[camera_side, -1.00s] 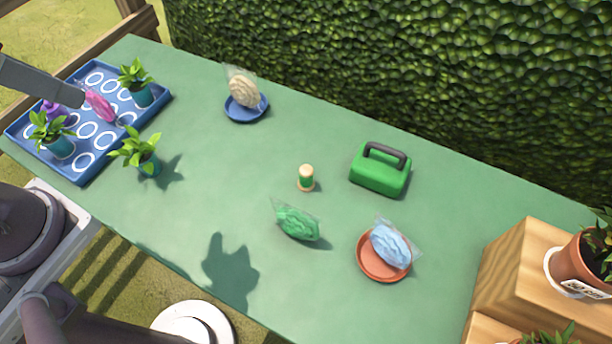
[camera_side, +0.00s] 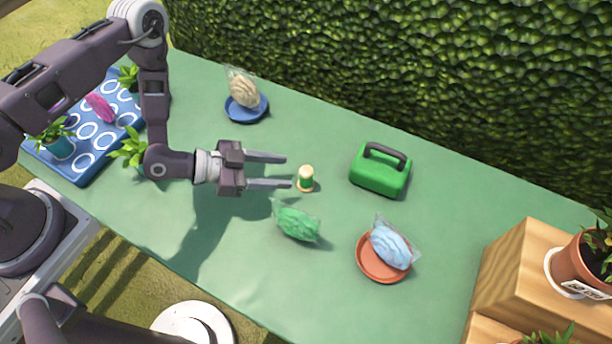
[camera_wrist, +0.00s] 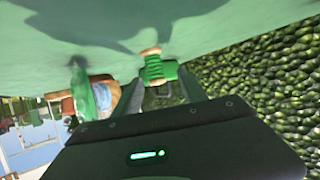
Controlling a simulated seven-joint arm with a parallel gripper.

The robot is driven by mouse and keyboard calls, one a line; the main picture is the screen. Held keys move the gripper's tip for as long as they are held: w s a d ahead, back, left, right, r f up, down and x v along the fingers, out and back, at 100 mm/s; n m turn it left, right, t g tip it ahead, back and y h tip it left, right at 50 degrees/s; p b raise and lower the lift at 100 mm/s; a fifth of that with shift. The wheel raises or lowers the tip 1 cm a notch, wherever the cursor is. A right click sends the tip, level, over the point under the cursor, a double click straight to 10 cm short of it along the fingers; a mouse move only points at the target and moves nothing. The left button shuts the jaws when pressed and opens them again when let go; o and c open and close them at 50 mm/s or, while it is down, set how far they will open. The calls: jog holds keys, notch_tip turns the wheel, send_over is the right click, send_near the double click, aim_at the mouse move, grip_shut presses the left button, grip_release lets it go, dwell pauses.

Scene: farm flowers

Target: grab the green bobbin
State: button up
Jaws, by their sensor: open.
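The green bobbin (camera_side: 306,178) stands upright on the green table, with pale tan ends and a green middle. In the wrist view the bobbin (camera_wrist: 158,69) shows just beyond and between my fingers. My gripper (camera_side: 289,171) is open, with its two fingers level and pointing right at the bobbin in the side view. The fingertips are just short of it or level with its near edge; I cannot tell the exact gap. Nothing is held between the fingers.
A green packet (camera_side: 298,224) lies close in front of the bobbin. A green box with a dark handle (camera_side: 379,174) stands to the right. An orange saucer (camera_side: 371,271) bears a blue packet (camera_side: 391,244). A blue saucer (camera_side: 246,117) and blue tray (camera_side: 83,167) lie left.

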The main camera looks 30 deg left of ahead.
aim_at(306, 177)
jog(key=shift+s+d+f, duration=0.2)
jog(key=shift+s+f, duration=0.05)
jog(key=shift+s, duration=0.1)
jog(key=x, duration=0.7)
jog(key=shift+d+r, duration=0.1)
jog(key=shift+r, duration=0.15)
grip_shut()
